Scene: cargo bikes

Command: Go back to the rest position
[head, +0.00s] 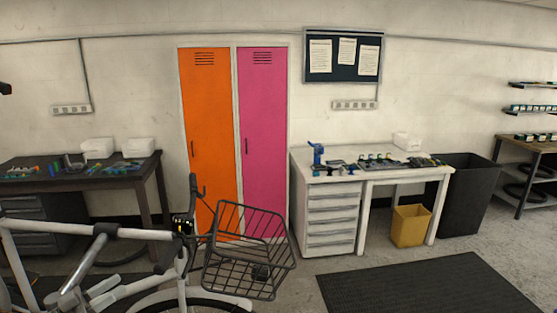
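Only a small dark tip of my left gripper (5,88) shows, at the left edge in the head view, high above the dark workbench. Too little of it shows to tell whether it is open or shut. I see nothing hanging from it. It is apart from the bike. My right gripper is out of view.
A white bike (140,233) with a black wire basket (245,255) fills the lower left. Behind it are a dark workbench (80,172) and orange and pink lockers (262,130). A white bench (330,200), yellow bin (410,226) and black bin (462,195) stand right. A dark mat (420,288) lies clear.

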